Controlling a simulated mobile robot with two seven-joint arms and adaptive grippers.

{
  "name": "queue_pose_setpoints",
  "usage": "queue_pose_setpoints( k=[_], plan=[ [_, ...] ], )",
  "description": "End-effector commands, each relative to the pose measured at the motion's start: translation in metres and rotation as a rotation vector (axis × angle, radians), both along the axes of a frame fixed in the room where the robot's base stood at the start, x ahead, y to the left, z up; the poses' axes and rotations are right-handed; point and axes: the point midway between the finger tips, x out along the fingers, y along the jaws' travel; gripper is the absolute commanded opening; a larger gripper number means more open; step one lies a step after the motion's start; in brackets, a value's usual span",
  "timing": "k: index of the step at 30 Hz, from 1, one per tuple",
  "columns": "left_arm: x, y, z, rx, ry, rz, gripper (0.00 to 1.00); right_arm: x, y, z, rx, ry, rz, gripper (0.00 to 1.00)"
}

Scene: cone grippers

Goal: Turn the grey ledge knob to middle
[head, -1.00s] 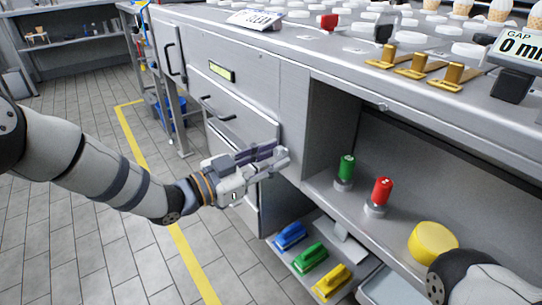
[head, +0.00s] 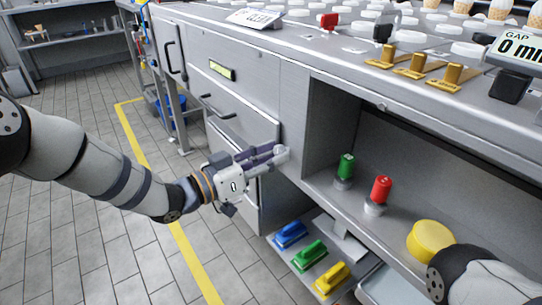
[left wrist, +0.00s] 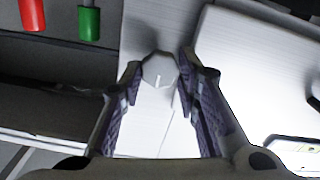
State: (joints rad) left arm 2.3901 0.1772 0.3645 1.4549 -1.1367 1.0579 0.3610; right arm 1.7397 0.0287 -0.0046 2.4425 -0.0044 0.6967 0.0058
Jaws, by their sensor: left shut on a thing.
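The grey ledge knob (left wrist: 160,71) is a small faceted knob on the grey cabinet front, with a short pale mark on it. It also shows in the head view (head: 281,153), partly covered by the fingers. My left gripper (head: 275,155) is at the upright panel left of the open shelf. In the left wrist view its two purple-padded fingers (left wrist: 160,64) are closed on the knob from both sides. My right gripper is not in view; only part of the right arm shows at the lower right.
A green cylinder (head: 346,166), a red cylinder (head: 380,189) and a yellow round tub (head: 432,241) stand on the open shelf. Blue, green and yellow brushes (head: 310,256) lie below. Drawer handles (head: 219,109) stick out left of the gripper. Floor left is clear.

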Motion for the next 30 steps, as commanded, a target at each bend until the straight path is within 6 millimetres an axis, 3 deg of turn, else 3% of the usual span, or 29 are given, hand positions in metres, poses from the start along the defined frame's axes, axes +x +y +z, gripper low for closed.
queue_pose_setpoints(
  k=[7,8,10,11,20,23,30],
  plan=[
    [0.000,0.000,0.000,-0.001,-0.001,0.000,0.02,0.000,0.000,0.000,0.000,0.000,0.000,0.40],
    [0.000,0.000,0.000,0.000,-0.001,0.000,0.32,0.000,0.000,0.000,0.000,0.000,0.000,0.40],
    [0.000,0.000,0.000,0.000,-0.001,0.000,0.47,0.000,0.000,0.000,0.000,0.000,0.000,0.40],
    [0.000,0.000,0.000,0.000,-0.001,0.000,0.50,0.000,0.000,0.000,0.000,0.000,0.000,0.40],
    [-0.001,0.002,0.000,0.001,-0.001,0.001,0.50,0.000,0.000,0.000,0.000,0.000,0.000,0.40],
    [-0.010,0.015,0.000,0.001,0.001,0.002,0.50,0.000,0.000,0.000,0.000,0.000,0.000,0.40],
    [-0.048,0.067,0.000,0.000,0.001,0.003,0.50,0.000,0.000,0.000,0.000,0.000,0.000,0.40]
  ],
)
